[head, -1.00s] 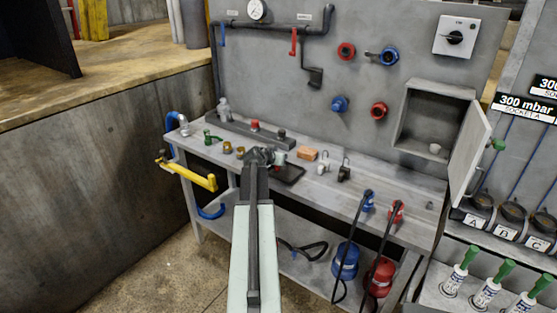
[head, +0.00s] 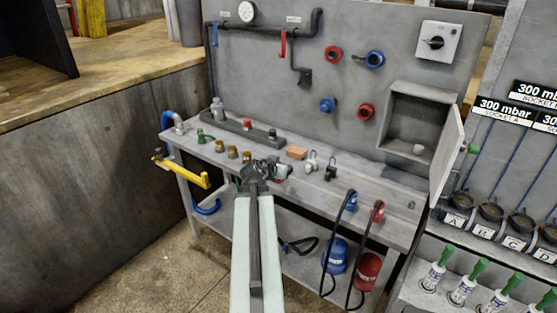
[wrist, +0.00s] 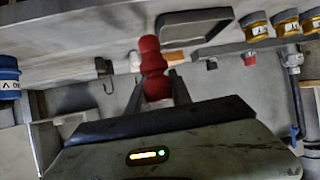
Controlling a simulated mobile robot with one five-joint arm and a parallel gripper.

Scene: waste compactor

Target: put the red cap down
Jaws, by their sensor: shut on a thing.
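The red cap (wrist: 153,68) is between the two fingers of my gripper (wrist: 160,88) in the wrist view, and the gripper is shut on it. It stands out past the fingertips, with the workbench behind it. In the head view my gripper (head: 262,170) is over the middle of the workbench (head: 345,195). The wrist hides most of the cap there. A dark-rimmed tray (wrist: 195,22) lies beyond the cap in the wrist view; my gripper covers its place in the head view. I cannot tell the height of the cap above the bench.
Brass fittings (head: 233,152) stand left of my gripper. An orange block (head: 297,152), a pale hook-topped piece (head: 312,162) and a dark one (head: 331,168) stand to its right. An open cabinet (head: 415,125) hangs on the panel. The bench's right end has free room.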

